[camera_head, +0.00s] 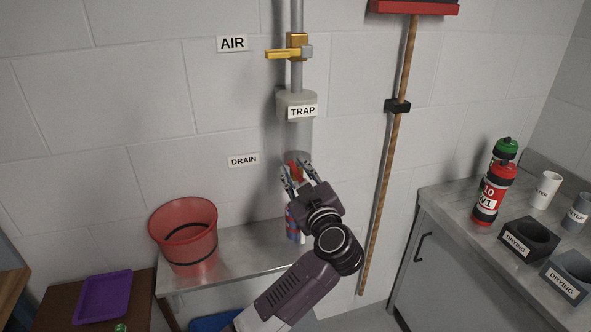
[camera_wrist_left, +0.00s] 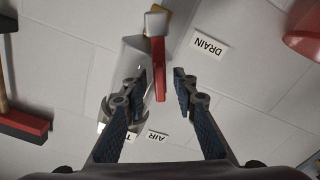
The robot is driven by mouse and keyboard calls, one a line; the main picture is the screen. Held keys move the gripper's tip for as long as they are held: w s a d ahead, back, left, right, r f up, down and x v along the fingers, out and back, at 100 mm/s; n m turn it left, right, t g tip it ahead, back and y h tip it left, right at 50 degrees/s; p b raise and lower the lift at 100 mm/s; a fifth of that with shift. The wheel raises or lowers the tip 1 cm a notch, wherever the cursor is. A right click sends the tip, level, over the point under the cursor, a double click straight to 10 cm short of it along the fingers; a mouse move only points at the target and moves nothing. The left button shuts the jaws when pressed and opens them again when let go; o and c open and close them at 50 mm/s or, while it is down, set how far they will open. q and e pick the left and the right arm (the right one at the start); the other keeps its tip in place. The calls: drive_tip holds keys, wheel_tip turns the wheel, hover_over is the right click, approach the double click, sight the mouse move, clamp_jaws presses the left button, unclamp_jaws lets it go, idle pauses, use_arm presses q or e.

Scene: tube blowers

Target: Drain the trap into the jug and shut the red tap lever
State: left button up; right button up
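The trap (camera_head: 296,100) hangs on a grey wall pipe, with a clear bowl (camera_head: 298,138) below its head. The red tap lever (camera_head: 294,168) sits under the bowl, partly hidden by my left gripper (camera_head: 297,168). In the left wrist view the lever (camera_wrist_left: 160,72) runs between the fingers of my left gripper (camera_wrist_left: 161,76), which stand apart with gaps showing. A blue, red and white container (camera_head: 292,224) stands on the shelf below, largely hidden by my gripper; I cannot tell whether it is the jug. Liquid in the bowl cannot be made out. My right gripper is out of view.
A red bucket (camera_head: 185,238) stands on the left of the metal shelf (camera_head: 240,245). A yellow air valve (camera_head: 290,52) is above the trap. Bottles, cups and dark holders stand on the right counter (camera_head: 450,205).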

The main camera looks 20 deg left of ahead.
use_arm(q)
clamp_jaws()
drive_tip(key=shift+f, duration=0.1)
idle(0.4)
